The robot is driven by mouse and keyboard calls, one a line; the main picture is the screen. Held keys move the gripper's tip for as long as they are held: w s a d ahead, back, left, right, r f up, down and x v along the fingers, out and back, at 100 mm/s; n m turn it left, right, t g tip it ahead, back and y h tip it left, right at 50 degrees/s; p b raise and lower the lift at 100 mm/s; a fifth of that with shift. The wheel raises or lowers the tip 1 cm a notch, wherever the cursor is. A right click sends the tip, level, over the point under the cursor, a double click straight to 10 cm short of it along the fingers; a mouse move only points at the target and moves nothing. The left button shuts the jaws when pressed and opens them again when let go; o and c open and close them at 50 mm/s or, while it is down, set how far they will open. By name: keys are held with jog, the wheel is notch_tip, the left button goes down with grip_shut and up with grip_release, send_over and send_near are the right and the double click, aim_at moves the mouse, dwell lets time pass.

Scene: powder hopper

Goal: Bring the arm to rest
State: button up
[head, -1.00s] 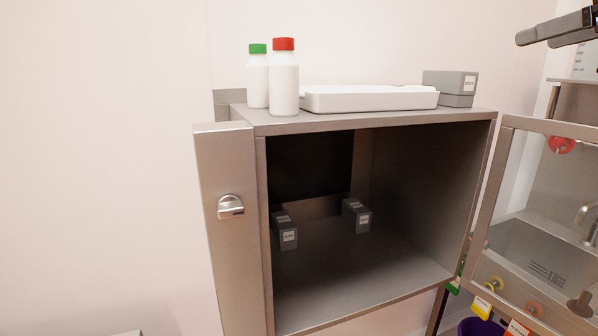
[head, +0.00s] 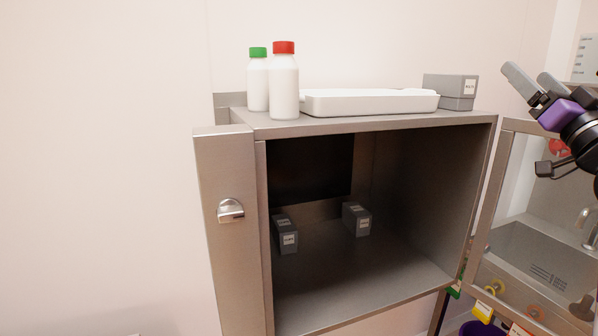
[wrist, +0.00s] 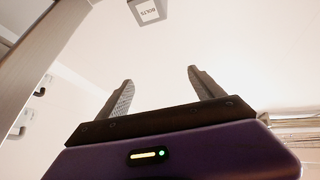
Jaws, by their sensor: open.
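My gripper (head: 536,86) is at the upper right of the head view, in front of the open glazed door and to the right of the cabinet. It points up and to the left. In the wrist view its two fingers (wrist: 160,92) stand apart with nothing between them. My gripper is clear of the cabinet and of the things on top of it.
The steel cabinet (head: 230,270) is open, with two grey labelled blocks (head: 287,236) (head: 357,219) inside. On its top stand a green-capped bottle (head: 258,82), a red-capped bottle (head: 284,92), a white tray (head: 370,103) and a grey box (head: 450,91). The glazed door (head: 488,205) hangs open at right.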

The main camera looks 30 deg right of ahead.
jog(key=w+a+f+m+g+h, duration=0.15)
jog(key=a+f, duration=0.35)
jog(key=f, duration=0.5)
jog(key=w+a+f+m+g+h, duration=0.1)
jog(key=a+f+m+h, duration=0.3)
jog(key=f, duration=0.6)
jog(key=s+a+f+n+y, duration=0.2)
jog(key=a+f+n+y, duration=0.15)
jog(key=a+f, duration=1)
jog(key=s+a+f+n+g+y, duration=0.2)
jog(key=s+a+f+n+y, duration=0.3)
jog(key=s+a, duration=0.5)
jog(key=s+a+f+n+g+y, duration=0.2)
jog(key=s+a+f+n+y, duration=0.2)
jog(key=s+a+f+y, duration=0.4)
jog(key=s+a+f, duration=0.2)
jog(key=a+f, duration=0.2)
jog(key=a, duration=0.3)
jog(key=shift+s+a+n+y, duration=0.25)
jog(key=shift+s+n+y, duration=0.05)
jog(key=shift+n+y, duration=0.1)
